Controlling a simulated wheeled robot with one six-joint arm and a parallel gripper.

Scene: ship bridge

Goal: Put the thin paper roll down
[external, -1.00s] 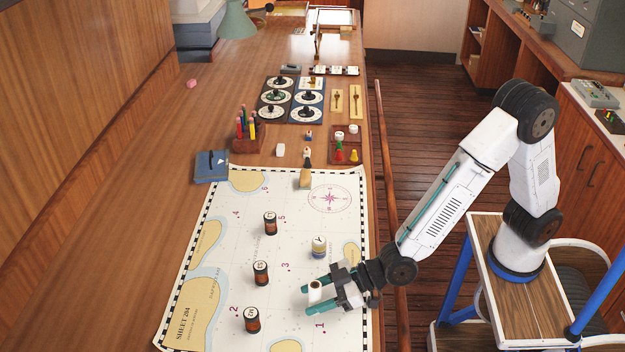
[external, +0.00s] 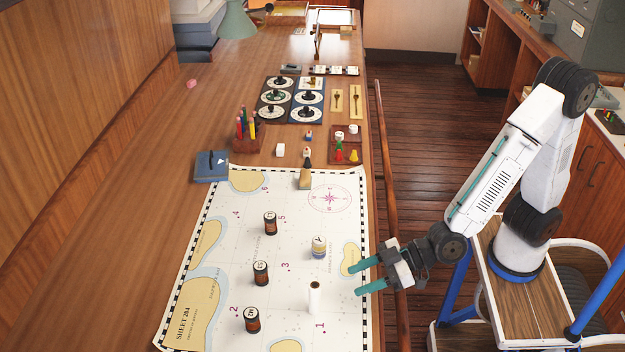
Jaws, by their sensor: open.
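The thin paper roll (external: 314,298) is white and stands upright on the sea chart (external: 222,290), between the printed numbers 1 and 3. Its top shows a dark hole. My gripper (external: 362,278) is open and empty, to the right of the roll at the chart's right edge. Its two teal fingers point left, with a clear gap between them and the roll. Nothing hides the roll.
Several dark labelled cylinders, one of them (external: 261,273) left of the roll, stand on the chart. A pale banded cylinder (external: 319,247) stands behind the roll. A wooden rail (external: 396,260) runs along the table's right edge, near my gripper.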

